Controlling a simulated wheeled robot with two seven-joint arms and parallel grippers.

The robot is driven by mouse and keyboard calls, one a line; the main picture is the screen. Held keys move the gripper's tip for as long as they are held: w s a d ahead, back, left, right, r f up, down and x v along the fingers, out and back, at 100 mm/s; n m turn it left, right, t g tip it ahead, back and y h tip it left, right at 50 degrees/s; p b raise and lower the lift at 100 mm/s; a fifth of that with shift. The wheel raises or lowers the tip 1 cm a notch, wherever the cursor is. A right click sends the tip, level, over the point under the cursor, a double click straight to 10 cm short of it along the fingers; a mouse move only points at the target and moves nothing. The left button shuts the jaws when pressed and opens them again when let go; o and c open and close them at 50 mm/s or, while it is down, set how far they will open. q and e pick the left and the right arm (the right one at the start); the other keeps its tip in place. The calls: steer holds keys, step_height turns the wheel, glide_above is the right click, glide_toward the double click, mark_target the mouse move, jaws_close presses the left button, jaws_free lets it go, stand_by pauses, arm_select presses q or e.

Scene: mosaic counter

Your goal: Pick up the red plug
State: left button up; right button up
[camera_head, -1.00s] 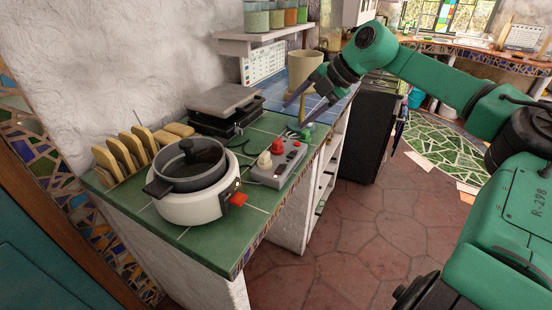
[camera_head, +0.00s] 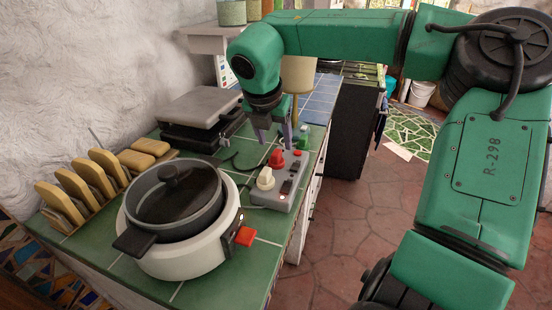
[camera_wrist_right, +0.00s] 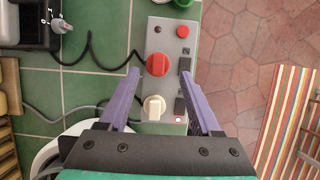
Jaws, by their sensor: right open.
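The red plug (camera_head: 277,158) sits in a grey power strip (camera_head: 286,194) on the green tiled counter. In the right wrist view the red plug (camera_wrist_right: 158,64) is at the strip's middle. My right gripper (camera_head: 275,143) is open and empty, pointing down above the strip. In the right wrist view its purple fingers (camera_wrist_right: 160,74) lie either side of the red plug's line, tips close to level with it. I cannot tell their exact height above it. A cream plug (camera_head: 265,178) sits beside the red one, nearer the cooker. My left gripper is not in view.
A white cooker (camera_head: 186,248) with a dark pot (camera_head: 170,205) stands at the front. A grey-lidded press (camera_head: 200,105) is behind. Yellow bread-like slices (camera_head: 104,168) stand along the wall. A beige vessel (camera_head: 298,75) stands behind the gripper. Dark cords cross the counter left of the strip.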

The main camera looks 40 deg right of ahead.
mark_target(277, 151)
steer(key=p+x, duration=0.1)
steer(key=x, duration=0.3)
steer(key=shift+w+a+p, duration=0.1)
steer(key=shift+p, duration=0.2)
steer(key=shift+x, duration=1.1)
steer(key=shift+f, duration=0.15)
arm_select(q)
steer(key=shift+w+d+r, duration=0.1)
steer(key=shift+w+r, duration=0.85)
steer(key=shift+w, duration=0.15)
arm_select(e)
jaws_close()
steer(key=shift+r, duration=0.5)
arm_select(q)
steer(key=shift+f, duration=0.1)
arm_select(e)
step_height(277, 151, up, 19)
steer(key=shift+r, duration=0.15)
